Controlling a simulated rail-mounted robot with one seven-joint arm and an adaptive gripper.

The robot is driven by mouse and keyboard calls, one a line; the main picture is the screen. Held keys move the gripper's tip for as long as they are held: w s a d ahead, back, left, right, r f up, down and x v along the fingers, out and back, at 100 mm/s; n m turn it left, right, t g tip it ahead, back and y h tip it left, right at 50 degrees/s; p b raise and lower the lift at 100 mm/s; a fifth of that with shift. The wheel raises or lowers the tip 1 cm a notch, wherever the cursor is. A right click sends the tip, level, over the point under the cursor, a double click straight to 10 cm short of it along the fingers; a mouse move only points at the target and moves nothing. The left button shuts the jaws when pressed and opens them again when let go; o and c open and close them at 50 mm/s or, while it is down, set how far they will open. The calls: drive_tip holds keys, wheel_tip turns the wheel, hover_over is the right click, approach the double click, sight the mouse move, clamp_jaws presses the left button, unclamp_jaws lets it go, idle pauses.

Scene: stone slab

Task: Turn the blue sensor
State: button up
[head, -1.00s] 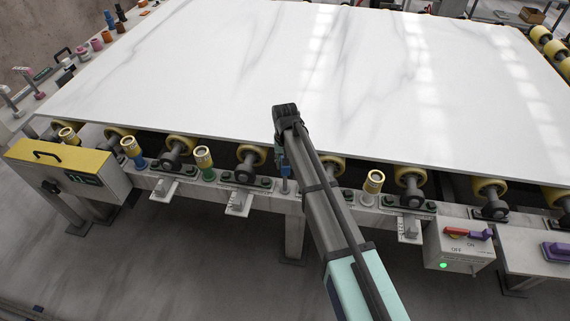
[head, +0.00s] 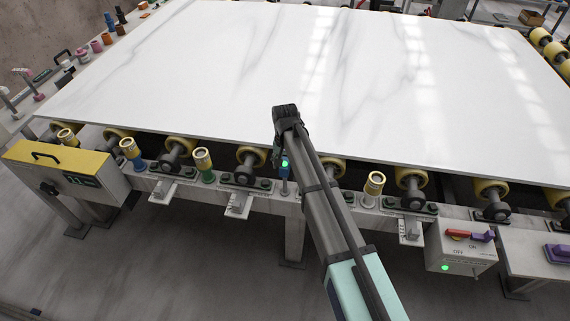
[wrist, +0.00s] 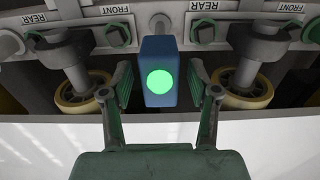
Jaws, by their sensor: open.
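The blue sensor (wrist: 160,70) is a small blue block with a round, bright green lit face. In the wrist view it sits upright in the picture's middle, between the two spread fingers of my gripper (wrist: 160,88). The fingers are open, with a gap on each side of the sensor. In the head view the sensor (head: 285,167) shows on the conveyor's front rail, partly hidden by my arm, with its green light on. My gripper is at the arm's far end in the head view, and its fingers are mostly hidden there.
A white marble slab (head: 230,70) lies on yellow rollers behind the rail. Rollers (wrist: 245,90) flank the sensor. Brass-topped fittings (head: 374,183) stand along the rail. A switch box (head: 458,246) is at right, and a yellow-topped box (head: 62,160) at left.

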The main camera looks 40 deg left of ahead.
sight(285, 162)
drive_tip(key=shift+r, duration=0.1)
wheel_tip(285, 162, up, 12)
idle(0.5)
